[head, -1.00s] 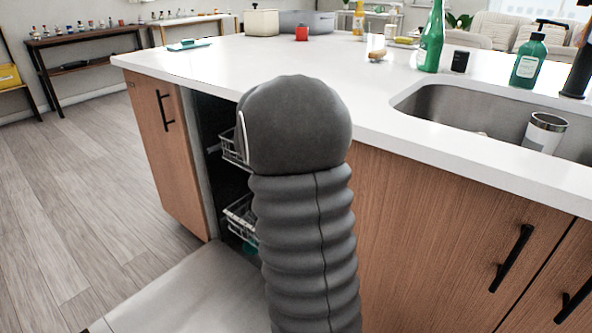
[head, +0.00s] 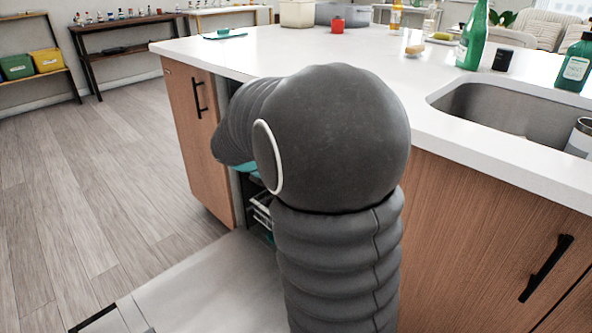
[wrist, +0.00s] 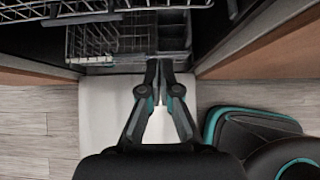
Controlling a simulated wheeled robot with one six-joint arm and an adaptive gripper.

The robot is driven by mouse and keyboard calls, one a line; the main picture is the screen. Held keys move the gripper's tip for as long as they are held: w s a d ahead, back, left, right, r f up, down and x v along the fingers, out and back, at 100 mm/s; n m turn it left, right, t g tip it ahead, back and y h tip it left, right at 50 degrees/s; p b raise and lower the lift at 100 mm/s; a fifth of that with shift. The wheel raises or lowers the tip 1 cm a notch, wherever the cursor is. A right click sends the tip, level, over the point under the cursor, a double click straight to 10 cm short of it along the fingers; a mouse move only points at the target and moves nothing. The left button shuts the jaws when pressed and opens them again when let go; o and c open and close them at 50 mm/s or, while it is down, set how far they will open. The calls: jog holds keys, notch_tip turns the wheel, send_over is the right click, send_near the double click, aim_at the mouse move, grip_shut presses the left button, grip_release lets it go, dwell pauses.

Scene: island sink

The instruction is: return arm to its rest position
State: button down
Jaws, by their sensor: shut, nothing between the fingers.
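My gripper (wrist: 159,88) shows in the wrist view with its two fingers together and nothing between them. It hangs over the pale open dishwasher door (wrist: 98,118), in front of the dishwasher opening. In the head view my dark, ribbed arm stands in the middle and bends to the left; my gripper is hidden behind it there. My dark base with teal edging shows at the lower right of the wrist view.
The dishwasher racks (wrist: 110,38) lie just ahead of my fingers. The dishwasher door (head: 195,285) lies open and low. The sink (head: 505,115) is at right. Open floor (head: 90,180) lies left.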

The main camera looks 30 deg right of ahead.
jog(key=shift+a, duration=0.2)
jog(key=s+a+f+m+g+y, duration=0.1)
jog(key=s+a+f+m+y, duration=0.3)
jog(key=s+a+m, duration=0.65)
jog(key=s+a+r+m+t+y, duration=0.4)
jog(key=s+a+r+m, duration=0.3)
jog(key=s+a+m, duration=0.2)
jog(key=shift+s+a+m+t+y, duration=0.4)
jog(key=shift+s+a, duration=0.5)
jog(key=shift+s, duration=0.45)
jog(key=shift+r, duration=0.1)
